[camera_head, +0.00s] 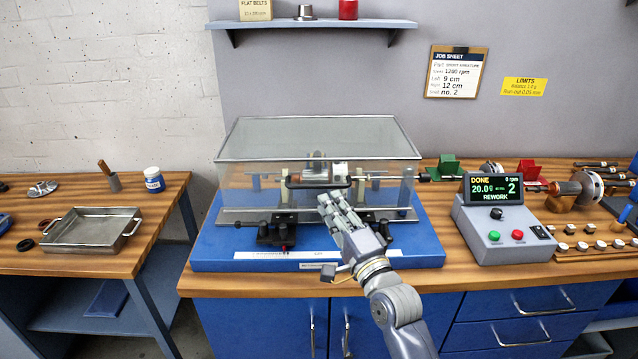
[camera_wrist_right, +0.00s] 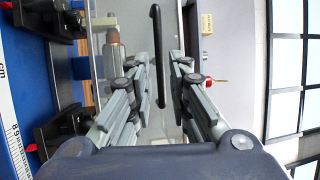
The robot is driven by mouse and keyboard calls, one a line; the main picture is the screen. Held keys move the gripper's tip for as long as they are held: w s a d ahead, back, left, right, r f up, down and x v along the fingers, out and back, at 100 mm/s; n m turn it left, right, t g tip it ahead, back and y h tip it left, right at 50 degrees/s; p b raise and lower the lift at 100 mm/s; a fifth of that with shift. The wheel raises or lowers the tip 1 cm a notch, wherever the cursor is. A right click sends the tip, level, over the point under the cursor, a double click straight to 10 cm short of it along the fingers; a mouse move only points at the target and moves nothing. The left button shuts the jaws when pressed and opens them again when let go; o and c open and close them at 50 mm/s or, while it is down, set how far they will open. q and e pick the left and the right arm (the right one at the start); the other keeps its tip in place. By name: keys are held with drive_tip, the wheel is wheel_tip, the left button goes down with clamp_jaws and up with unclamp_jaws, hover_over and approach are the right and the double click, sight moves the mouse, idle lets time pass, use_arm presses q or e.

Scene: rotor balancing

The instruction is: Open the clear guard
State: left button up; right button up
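The clear guard (camera_head: 250,172) is a transparent box with a grey frame, and it sits down over the balancing machine on the blue base (camera_head: 215,252). A black bar handle (camera_head: 318,182) runs across its front; it also shows upright in the picture in the right wrist view (camera_wrist_right: 157,55). My right gripper (camera_head: 333,197) is just in front of the handle. In the right wrist view its fingers (camera_wrist_right: 160,75) stand apart, one on each side of the handle, with clear gaps. I cannot tell whether the handle's near end is between the fingertips or just beyond them. My left gripper is not in view.
A control box (camera_head: 500,232) with a lit display reading DONE and REWORK stands right of the base. A rotor (camera_head: 588,186) and small parts lie further right. A metal tray (camera_head: 90,229) is on the left bench. A shelf (camera_head: 310,24) hangs above the guard.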

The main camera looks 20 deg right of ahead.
sight(319, 186)
drive_tip(key=p+x, duration=0.1)
drive_tip(key=x, duration=0.6)
drive_tip(key=shift+w, duration=0.2)
clamp_jaws()
